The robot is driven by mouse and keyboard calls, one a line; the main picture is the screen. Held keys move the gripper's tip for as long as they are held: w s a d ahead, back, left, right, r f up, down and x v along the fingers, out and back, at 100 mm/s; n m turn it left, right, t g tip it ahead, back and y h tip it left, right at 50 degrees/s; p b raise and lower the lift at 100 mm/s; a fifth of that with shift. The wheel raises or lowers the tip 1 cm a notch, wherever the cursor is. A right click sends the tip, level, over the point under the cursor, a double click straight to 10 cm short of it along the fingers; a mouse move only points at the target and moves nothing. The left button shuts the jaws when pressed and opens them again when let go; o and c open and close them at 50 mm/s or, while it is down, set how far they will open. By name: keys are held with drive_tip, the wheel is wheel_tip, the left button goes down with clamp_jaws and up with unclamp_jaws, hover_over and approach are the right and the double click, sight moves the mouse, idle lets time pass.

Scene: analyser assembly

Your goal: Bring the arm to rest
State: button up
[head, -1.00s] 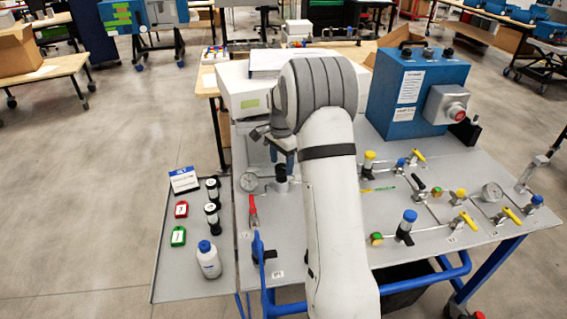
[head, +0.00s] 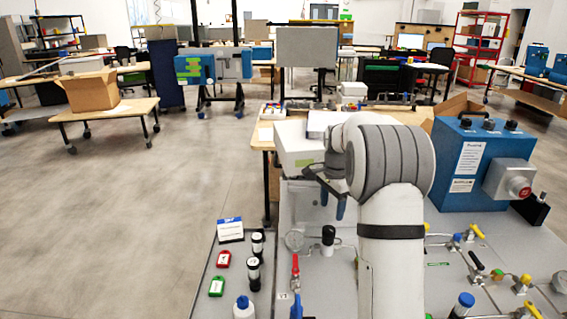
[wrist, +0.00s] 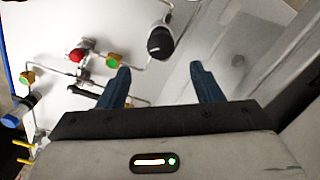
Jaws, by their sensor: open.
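My gripper (head: 331,198) is in the head view at the end of my white and grey arm, above the back of the grey bench panel (head: 330,275). Its two dark blue fingers point down. In the wrist view my gripper (wrist: 162,88) shows its fingers spread apart with nothing between them. My arm hides part of the panel.
A blue box with a red button (head: 470,165) stands right of my arm. A white device (head: 298,150) is behind the gripper. Valves and a gauge (head: 294,240) crowd the panel. Open floor lies further left.

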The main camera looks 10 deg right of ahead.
drive_tip(key=s+a+r+n+t, duration=0.1)
drive_tip(key=s+a+r+n, duration=0.25)
drive_tip(key=s, duration=0.35)
drive_tip(key=s+a+r+n, duration=0.3)
drive_tip(key=s+a+r, duration=0.1)
drive_tip(key=s, duration=0.4)
drive_tip(key=s+a+f+n, duration=0.1)
drive_tip(key=s+n, duration=0.3)
drive_tip(key=s, duration=0.5)
drive_tip(key=s+a+f+n+t, duration=0.1)
drive_tip(key=s+a+n, duration=0.3)
drive_tip(key=s, duration=0.5)
drive_tip(key=shift+s+f+t, duration=0.15)
drive_tip(key=shift+f+t, duration=0.15)
drive_tip(key=shift+f, duration=0.25)
